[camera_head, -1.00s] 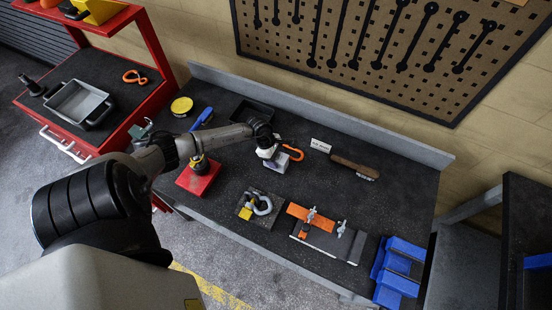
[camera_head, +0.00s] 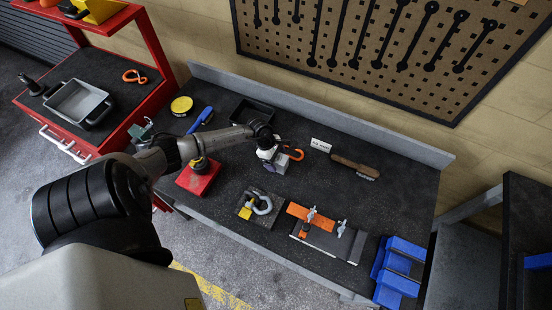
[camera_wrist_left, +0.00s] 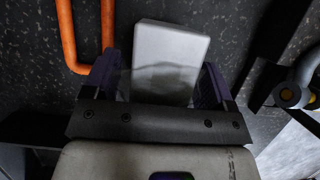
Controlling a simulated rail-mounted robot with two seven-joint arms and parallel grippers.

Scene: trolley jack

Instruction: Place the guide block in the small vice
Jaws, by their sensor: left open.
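A light grey block (camera_head: 281,168), which looks like the guide block, is on the dark bench at my left gripper (camera_head: 274,162). In the left wrist view the block (camera_wrist_left: 168,58) stands between the two dark purple fingers of the left gripper (camera_wrist_left: 157,84). The fingers are open on either side of it; a small gap shows, and contact is hard to tell. A small grey-green item (camera_head: 141,130) that looks like the small vice is at the bench's left end, partly behind my left arm. My right gripper is not in view.
An orange hook-shaped item (camera_head: 294,153) lies close beside the block. A brush (camera_head: 354,167), a red box (camera_head: 199,178), a plate with a grey shackle (camera_head: 263,205), a clamped plate (camera_head: 328,240) and blue bins (camera_head: 398,272) stand around.

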